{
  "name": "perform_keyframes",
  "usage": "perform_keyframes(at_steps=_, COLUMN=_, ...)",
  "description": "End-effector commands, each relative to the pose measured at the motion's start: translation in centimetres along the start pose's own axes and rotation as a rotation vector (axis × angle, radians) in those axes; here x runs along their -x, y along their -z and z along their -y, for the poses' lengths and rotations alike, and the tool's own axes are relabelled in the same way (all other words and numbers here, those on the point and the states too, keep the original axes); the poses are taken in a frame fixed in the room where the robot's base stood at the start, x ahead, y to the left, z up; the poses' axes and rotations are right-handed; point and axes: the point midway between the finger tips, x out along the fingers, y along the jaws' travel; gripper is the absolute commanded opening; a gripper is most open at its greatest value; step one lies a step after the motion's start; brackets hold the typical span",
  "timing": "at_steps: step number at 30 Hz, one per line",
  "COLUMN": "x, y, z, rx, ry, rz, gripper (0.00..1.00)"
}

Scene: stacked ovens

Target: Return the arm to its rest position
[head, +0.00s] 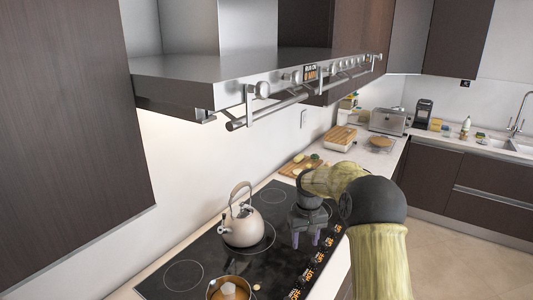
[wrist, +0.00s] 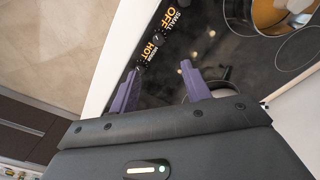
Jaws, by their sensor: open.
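My gripper (head: 307,241) hangs over the right part of the black cooktop (head: 183,252) in the head view, fingers pointing down. My yellowish arm with dark joints reaches in from the lower right. In the wrist view, the two purple fingers of my gripper (wrist: 160,71) stand apart with nothing between them. Beyond them lie the cooktop's front edge and printed control labels. I cannot tell the exact height of the fingertips above the glass.
A beige kettle (head: 241,228) stands on the cooktop left of my gripper. A copper-coloured pot (head: 213,291) is nearer. A steel unit with knobs and a rail (head: 268,112) juts out overhead. A cutting board (head: 293,168) and toaster (head: 388,121) sit farther back. The floor at right is clear.

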Motion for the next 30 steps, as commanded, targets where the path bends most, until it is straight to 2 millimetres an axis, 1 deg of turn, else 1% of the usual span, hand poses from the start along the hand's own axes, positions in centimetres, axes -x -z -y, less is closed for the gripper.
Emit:
perform_keyframes(at_steps=8, x=1.8, y=-5.3, z=1.5, rx=-0.008, ry=-0.017, rz=-0.046, gripper=0.48)
perform_keyframes(at_steps=14, x=2.6, y=-10.1, z=2.4, rx=-0.029, ry=-0.024, rz=-0.084, gripper=0.48)
perform_keyframes(at_steps=22, x=3.0, y=-17.4, z=3.3, rx=-0.075, ry=-0.027, rz=-0.141, gripper=0.48)
perform_keyframes(at_steps=30, x=2.7, y=-25.1, z=4.1, rx=-0.138, ry=-0.021, rz=-0.198, gripper=0.48)
